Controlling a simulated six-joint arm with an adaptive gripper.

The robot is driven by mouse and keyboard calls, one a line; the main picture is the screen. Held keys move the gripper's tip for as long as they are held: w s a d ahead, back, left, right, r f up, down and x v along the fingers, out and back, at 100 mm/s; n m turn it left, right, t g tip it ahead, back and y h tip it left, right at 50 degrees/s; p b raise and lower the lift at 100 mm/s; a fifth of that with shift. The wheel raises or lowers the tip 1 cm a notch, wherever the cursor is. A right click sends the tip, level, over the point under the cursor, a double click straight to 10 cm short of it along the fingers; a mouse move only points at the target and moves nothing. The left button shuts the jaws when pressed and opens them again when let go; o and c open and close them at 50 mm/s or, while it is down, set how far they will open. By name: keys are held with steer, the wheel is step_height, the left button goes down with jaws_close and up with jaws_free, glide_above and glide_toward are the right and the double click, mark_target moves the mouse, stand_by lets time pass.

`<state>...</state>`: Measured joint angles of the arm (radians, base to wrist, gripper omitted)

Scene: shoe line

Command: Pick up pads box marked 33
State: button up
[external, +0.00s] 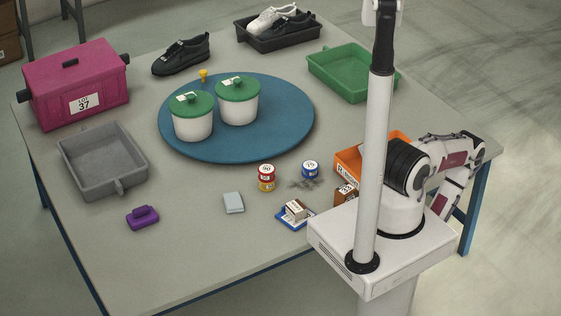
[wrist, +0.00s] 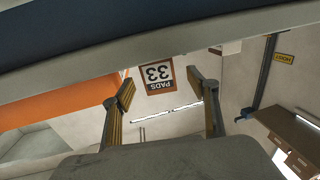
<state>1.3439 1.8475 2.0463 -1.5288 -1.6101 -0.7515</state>
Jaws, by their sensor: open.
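The pads box marked 33 (wrist: 157,76) shows upside down in the wrist view, brown around a white label. It stands at the table's edge beside an orange wall. In the external view a small brown box (external: 345,194) stands near my base, partly hidden by it; its label is too small to read. My gripper (wrist: 161,88) is open and empty. Its fingers appear on either side of the pads box in the picture, with the box beyond them and apart from them. I cannot make out my gripper in the external view.
An orange tray (external: 345,165) lies behind the brown box, partly hidden by my arm. A blue turntable (external: 235,150) holds two lidded pots.

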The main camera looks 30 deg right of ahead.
mark_target(347, 198)
steer(key=shift+w, duration=0.15)
steer(key=shift+w+a+r, duration=0.1)
steer(key=shift+w+a, duration=0.05)
steer(key=shift+w, duration=1.05)
steer(key=shift+w+a, duration=0.15)
steer(key=shift+w, duration=1.05)
steer(key=c, duration=1.2)
